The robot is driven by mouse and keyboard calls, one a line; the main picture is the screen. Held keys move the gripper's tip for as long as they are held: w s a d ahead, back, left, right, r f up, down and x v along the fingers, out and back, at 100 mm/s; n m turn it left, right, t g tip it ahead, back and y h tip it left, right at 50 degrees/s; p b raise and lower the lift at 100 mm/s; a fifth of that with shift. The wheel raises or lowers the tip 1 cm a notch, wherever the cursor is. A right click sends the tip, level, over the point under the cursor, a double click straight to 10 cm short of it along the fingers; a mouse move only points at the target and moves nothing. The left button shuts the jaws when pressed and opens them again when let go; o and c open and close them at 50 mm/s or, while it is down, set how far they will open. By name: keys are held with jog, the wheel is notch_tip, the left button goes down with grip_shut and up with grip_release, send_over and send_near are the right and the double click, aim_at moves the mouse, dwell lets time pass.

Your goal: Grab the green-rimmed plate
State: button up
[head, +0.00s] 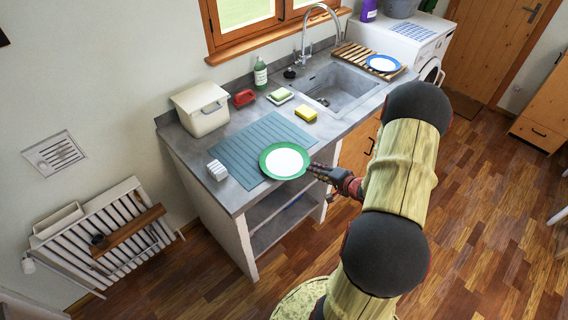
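The green-rimmed plate (284,160) has a white centre and lies at the front edge of the counter, partly over the blue-grey ribbed mat (240,152). My gripper (318,170) is at the plate's right side, with its fingertips close to the rim. I cannot tell whether the fingers touch or hold the rim. The fingers are small and dark here, and their opening is unclear. My arm comes in from the lower right.
A white block (217,170) sits at the counter's left corner. A cream bin (201,108), red object (244,97), green bottle (260,74), soap dish (280,96) and yellow sponge (306,113) stand behind. Right are the sink (338,88) and a blue-rimmed plate (383,63) on a wooden rack.

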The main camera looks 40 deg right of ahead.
jog(key=b+x, duration=0.1)
jog(key=x, duration=0.3)
jog(key=shift+w+a+f, duration=0.1)
jog(key=shift+w, duration=0.25)
jog(key=shift+c, duration=0.4)
grip_shut()
